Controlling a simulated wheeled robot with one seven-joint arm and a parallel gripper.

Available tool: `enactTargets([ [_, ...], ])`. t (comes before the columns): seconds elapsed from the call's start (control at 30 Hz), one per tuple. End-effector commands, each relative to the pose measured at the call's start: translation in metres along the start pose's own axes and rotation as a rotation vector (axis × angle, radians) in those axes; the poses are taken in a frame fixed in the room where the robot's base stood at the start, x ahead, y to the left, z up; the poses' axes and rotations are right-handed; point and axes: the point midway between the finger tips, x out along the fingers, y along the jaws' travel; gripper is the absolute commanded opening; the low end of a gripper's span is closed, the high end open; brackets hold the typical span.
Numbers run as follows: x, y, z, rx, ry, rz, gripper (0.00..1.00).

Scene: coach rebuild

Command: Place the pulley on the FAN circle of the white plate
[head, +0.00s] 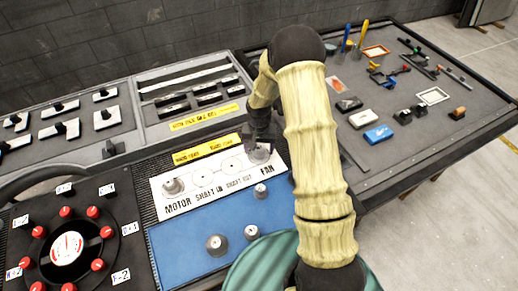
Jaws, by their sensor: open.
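The white plate (215,189) lies at the upper part of the blue mat and carries the labels MOTOR, SHAFT IN, SHAFT OUT and FAN. A grey pulley (260,154) stands at the FAN end of the plate, covering most of that circle. Whether it is exactly centred cannot be told. My gripper (255,147) is open, right at this pulley; its fingers are small and dark and partly hide it. Another grey pulley (172,186) stands on the MOTOR circle. The two SHAFT circles between them look empty.
Grey pulleys stand on the blue mat (185,250): a wide one (216,245), a small one (250,232) and one (260,190) by the plate's lower edge. A dial panel (68,245) is at left. The right table (400,150) holds scattered tools and a blue box (378,134).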

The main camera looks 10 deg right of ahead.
Motion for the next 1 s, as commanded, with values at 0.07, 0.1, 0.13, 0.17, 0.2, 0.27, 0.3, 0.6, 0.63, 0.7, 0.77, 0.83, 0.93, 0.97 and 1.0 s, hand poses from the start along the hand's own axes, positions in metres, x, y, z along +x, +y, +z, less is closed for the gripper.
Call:
enactTargets([
  [0.07,-0.009,0.000,-0.001,0.001,0.004,-0.001,0.69],
  [0.1,-0.014,0.000,-0.001,0.000,0.004,-0.001,0.69],
  [0.13,-0.018,0.000,-0.001,0.000,0.004,-0.001,0.69],
  [0.17,-0.024,0.000,-0.001,-0.001,0.005,-0.001,0.69],
  [0.2,-0.030,0.000,-0.001,0.000,0.005,-0.001,0.69],
  [0.27,-0.041,0.000,-0.001,0.001,0.005,-0.002,0.69],
  [0.3,-0.049,0.000,-0.001,0.000,0.005,-0.002,0.69],
  [0.6,-0.102,0.000,0.000,-0.001,0.004,-0.002,0.69],
  [0.63,-0.105,0.000,0.000,-0.001,0.003,-0.001,0.69],
  [0.7,-0.111,0.000,0.000,-0.001,0.002,-0.001,0.69],
  [0.77,-0.114,0.000,0.000,-0.001,0.001,-0.001,0.69],
  [0.83,-0.115,0.000,0.000,-0.001,0.000,-0.001,0.69],
  [0.93,-0.115,0.000,0.000,-0.001,0.000,-0.001,0.69],
  [0.97,-0.115,0.000,0.000,-0.001,0.000,-0.001,0.69],
  [1.0,-0.115,0.000,0.000,0.000,0.000,-0.001,0.69],
])
